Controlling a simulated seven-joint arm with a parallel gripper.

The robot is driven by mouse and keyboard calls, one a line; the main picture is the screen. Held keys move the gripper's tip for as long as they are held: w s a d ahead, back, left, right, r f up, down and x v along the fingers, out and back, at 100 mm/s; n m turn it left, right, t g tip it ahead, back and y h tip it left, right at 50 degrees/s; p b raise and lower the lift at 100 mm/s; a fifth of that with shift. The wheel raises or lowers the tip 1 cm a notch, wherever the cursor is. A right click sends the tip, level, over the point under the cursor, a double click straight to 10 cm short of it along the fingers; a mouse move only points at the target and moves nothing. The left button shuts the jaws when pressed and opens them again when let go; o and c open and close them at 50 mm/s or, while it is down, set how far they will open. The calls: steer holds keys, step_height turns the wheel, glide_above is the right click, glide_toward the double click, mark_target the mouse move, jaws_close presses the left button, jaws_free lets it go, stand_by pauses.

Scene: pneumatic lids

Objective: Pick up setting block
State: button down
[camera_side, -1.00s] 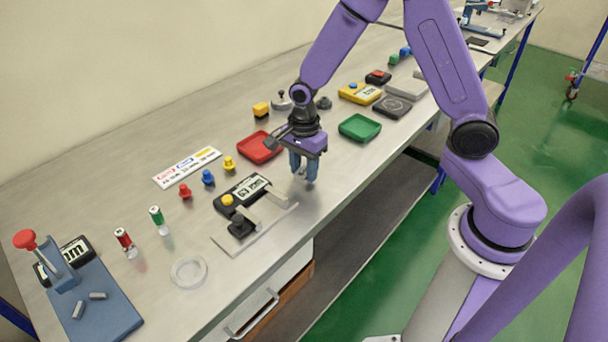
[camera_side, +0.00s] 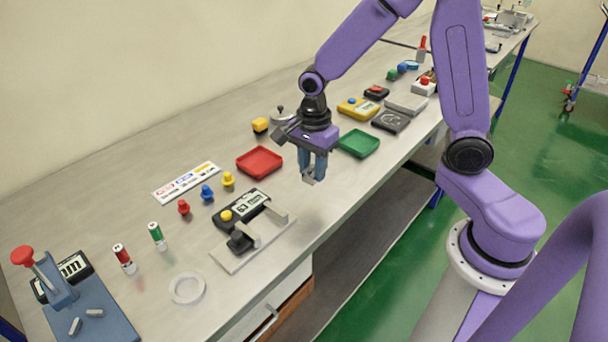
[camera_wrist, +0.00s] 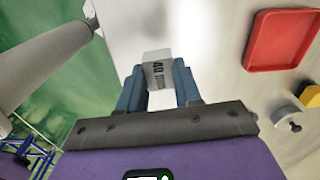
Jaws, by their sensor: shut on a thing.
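The setting block is a small grey block (camera_wrist: 158,71) marked "40 mm" in the wrist view. My gripper (camera_wrist: 158,85) is shut on it, with one blue finger on each side. In the side view my gripper (camera_side: 313,172) is above the table, between the red tray and the green tray. The lower end of the block (camera_side: 309,181) shows between the fingertips there. The block appears clear of the table.
A red tray (camera_side: 259,161) and a green tray (camera_side: 357,143) stand near my gripper. A gauge fixture with a yellow button (camera_side: 226,215) stands to the front left. Coloured knobs, a white ring (camera_side: 187,288) and a blue press stand (camera_side: 92,310) are further left.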

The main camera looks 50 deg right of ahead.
steer(key=s+d+r, duration=0.1)
steer(key=s+r, duration=0.6)
steer(key=s, duration=0.4)
steer(key=shift+s, duration=0.2)
